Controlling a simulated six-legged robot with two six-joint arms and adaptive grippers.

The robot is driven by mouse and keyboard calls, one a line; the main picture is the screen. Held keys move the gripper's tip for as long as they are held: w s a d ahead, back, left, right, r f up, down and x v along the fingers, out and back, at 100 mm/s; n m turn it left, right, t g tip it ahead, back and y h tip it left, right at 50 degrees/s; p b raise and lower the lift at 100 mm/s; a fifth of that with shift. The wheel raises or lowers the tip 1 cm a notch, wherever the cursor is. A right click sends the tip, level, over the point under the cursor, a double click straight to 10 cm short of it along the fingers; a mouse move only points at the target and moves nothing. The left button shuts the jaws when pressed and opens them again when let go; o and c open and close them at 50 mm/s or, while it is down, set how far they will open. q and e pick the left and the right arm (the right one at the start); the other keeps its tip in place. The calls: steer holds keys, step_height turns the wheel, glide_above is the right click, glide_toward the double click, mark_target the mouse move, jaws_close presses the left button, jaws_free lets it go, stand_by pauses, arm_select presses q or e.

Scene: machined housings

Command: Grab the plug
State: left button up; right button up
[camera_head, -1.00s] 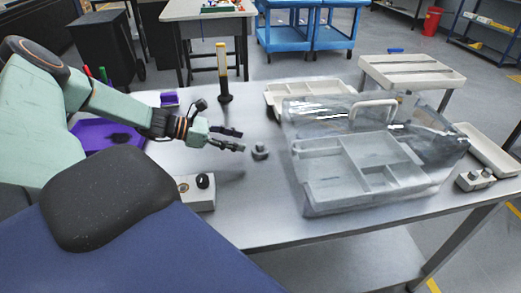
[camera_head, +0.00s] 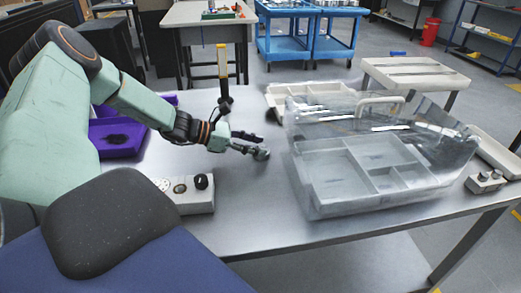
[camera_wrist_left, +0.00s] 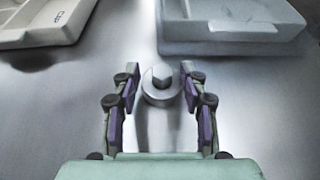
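The plug (camera_head: 263,155) is a small grey metal piece with a round base and a faceted top. It stands on the metal table, left of the clear-covered tray. In the left wrist view the plug (camera_wrist_left: 160,86) sits between the fingertips, with narrow gaps at its sides. My left gripper (camera_head: 256,146) is open, its fingers spread on either side of the plug; it also shows in the left wrist view (camera_wrist_left: 159,76). In the head view a finger partly hides the plug. My right gripper is in neither view.
A grey divided tray under a clear cover (camera_head: 318,205) stands just right of the plug. A control box (camera_head: 200,203) with a black knob is nearer the front left. A purple bin (camera_head: 118,150) and a post lamp (camera_head: 222,62) stand behind. The table front is clear.

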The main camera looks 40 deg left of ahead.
arm_select(q)
steer(key=shift+d+r, duration=0.15)
steer(key=shift+d, duration=0.1)
steer(key=shift+c, duration=1.4)
steer(key=shift+a, duration=0.15)
jaws_close()
steer(key=shift+s, duration=0.1)
